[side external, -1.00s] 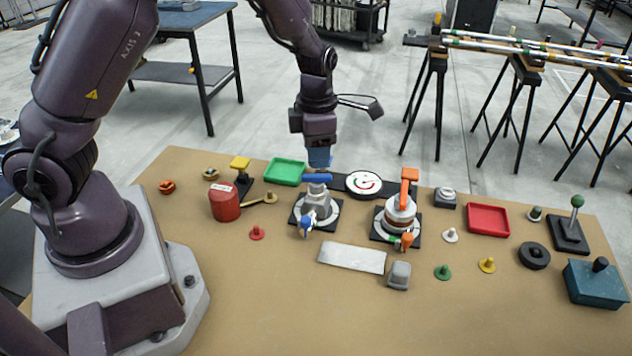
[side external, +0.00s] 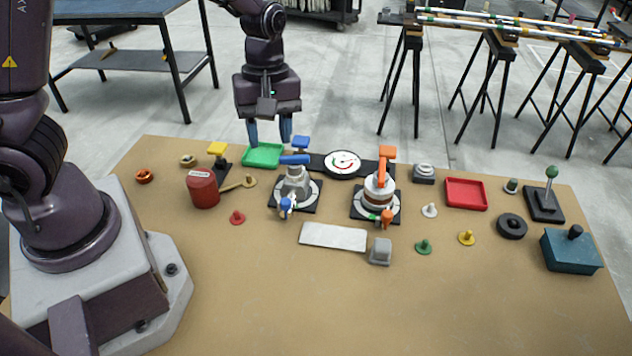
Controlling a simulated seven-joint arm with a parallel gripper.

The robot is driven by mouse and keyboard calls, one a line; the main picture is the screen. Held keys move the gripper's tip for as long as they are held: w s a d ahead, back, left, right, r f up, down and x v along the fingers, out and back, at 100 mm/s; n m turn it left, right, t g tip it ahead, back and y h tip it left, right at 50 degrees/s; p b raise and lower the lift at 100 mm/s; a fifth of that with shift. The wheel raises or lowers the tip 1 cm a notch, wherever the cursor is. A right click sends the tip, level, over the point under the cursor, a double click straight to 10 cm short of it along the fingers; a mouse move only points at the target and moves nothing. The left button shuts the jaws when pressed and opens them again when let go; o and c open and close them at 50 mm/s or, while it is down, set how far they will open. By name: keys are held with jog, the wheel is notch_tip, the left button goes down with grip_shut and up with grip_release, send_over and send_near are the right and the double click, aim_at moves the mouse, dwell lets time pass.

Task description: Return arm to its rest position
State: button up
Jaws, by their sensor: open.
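My gripper (side external: 269,131) hangs pointing down over the far side of the tan table (side external: 420,305). Its two blue fingertips are apart with nothing between them. In the picture they overlap the back edge of the green tray (side external: 262,156); I cannot tell how high above it they are. The valve with blue handles (side external: 296,182) stands just to the right of the gripper. The valve with the orange handle (side external: 378,190) stands further right. My arm reaches in from the upper left.
A round gauge (side external: 343,162) sits behind the valves. A red canister (side external: 202,188) and a yellow-topped piece (side external: 217,150) stand left. A red tray (side external: 466,194), a green-knobbed lever (side external: 549,195) and a teal box (side external: 571,252) stand right. The table's front is clear.

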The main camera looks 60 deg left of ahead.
jog(key=s+r+m+t, duration=0.3)
jog(key=s+r+m, duration=0.2)
jog(key=r+m, duration=0.2)
jog(key=s+r+m+t+y, duration=0.1)
jog(key=s+r+m+t, duration=0.2)
jog(key=s+r+m, duration=0.3)
notch_tip(320, 180, up, 4)
jog(key=shift+s+d+f+m+t, duration=0.3)
jog(key=shift+d+m, duration=0.1)
jog(key=shift+m, duration=0.5)
